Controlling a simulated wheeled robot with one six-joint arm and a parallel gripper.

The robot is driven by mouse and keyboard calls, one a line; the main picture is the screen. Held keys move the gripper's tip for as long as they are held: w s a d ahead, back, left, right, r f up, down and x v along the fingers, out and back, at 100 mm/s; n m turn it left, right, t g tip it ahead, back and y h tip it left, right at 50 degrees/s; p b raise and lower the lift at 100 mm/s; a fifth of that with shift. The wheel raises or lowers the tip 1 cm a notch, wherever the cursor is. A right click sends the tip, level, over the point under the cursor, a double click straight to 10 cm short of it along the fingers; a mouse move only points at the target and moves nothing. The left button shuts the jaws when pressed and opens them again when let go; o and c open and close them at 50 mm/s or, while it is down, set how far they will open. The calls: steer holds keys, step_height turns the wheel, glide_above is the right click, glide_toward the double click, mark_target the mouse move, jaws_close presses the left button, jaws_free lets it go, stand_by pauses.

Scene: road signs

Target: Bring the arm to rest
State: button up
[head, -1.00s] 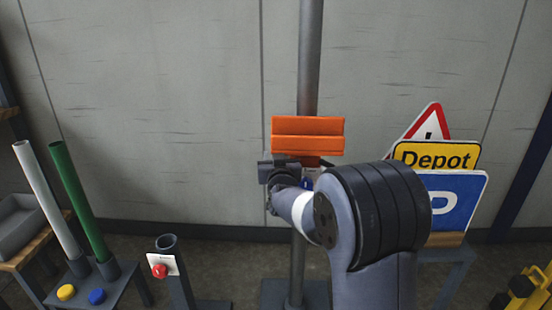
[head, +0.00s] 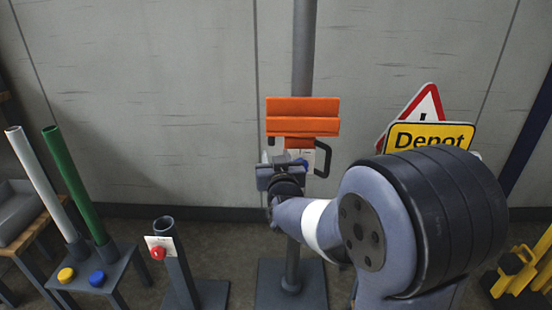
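My gripper (head: 281,168) is in front of the grey upright pole (head: 303,45), just below an orange block (head: 302,116) mounted on that pole. My arm reaches to it from the lower right. The fingertips are small and partly hidden by the wrist, so I cannot tell whether they are open or shut. A black handle (head: 323,158) and a small white label with a blue spot show beside the gripper, under the orange block. I cannot tell whether the gripper touches them.
A red triangle sign (head: 425,104) and a yellow "Depot" sign (head: 430,136) stand at right, partly behind my arm. At left, white (head: 35,175) and green (head: 75,185) tubes stand on a small table.

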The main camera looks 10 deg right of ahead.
mark_target(272, 141)
steer(key=shift+s, duration=0.35)
steer(key=shift+w, duration=0.1)
steer(key=w, duration=1)
steer(key=shift+w+d+b, duration=0.2)
steer(key=shift+w+b, duration=0.1)
steer(key=shift+b, duration=0.05)
steer(key=shift+s, duration=0.15)
steer(key=s, duration=1)
steer(key=w, duration=1)
steer(key=shift+w, duration=0.15)
steer(key=shift+s+d+p, duration=0.35)
steer(key=shift+s+d, duration=0.3)
steer(key=shift+s, duration=0.25)
